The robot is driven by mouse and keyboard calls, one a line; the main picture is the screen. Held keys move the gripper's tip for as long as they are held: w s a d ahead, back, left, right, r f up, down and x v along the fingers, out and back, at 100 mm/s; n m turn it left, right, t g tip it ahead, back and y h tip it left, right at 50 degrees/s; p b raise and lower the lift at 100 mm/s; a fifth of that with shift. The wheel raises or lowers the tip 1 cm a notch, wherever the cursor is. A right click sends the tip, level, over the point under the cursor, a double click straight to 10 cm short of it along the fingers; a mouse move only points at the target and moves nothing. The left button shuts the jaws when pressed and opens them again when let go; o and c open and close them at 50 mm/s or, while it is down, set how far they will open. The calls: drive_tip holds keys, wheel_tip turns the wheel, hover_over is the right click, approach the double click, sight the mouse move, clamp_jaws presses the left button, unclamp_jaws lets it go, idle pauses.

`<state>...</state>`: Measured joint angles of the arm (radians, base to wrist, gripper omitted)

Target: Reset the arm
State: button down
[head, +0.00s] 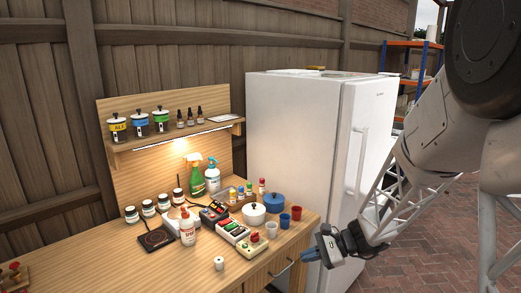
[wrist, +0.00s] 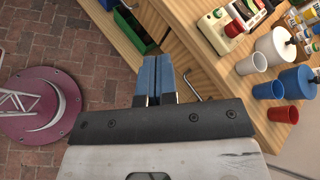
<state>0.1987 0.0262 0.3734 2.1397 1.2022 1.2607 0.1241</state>
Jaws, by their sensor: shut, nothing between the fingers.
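My gripper (head: 312,256) is in the head view at the front right corner of the wooden counter (head: 95,262), by the cabinet front. Its blue fingers are shut with nothing between them. In the wrist view the shut fingers (wrist: 151,73) point up the picture, over the edge between the brick floor and the cabinet. A metal drawer handle (head: 283,269) is close to the fingertips in the head view; whether they touch I cannot tell. My arm reaches in from the right side of the head view.
On the counter near my gripper stand a red cup (head: 296,213), a blue cup (head: 284,221), a white cup (head: 271,228), a blue pot (head: 274,201) and a white pot (head: 254,215). A white fridge (head: 300,130) stands behind. An open drawer (wrist: 128,25) shows. Brick floor (head: 440,235) lies clear at right.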

drive_tip(key=s+d+r+n+h, duration=0.1)
drive_tip(key=s+r+n+h, duration=0.3)
drive_tip(key=s, duration=0.5)
drive_tip(key=s+d+r+n+t+h, duration=0.1)
drive_tip(key=s+r+n+h, duration=0.3)
drive_tip(key=s, duration=0.6)
drive_tip(key=s+d+r+n+h, duration=0.2)
drive_tip(key=s+r+n+h, duration=0.2)
drive_tip(key=s+r, duration=0.3)
drive_tip(key=shift+s+d+n+t+h, duration=0.4)
drive_tip(key=shift+s+h, duration=0.1)
drive_tip(key=shift+s, duration=0.75)
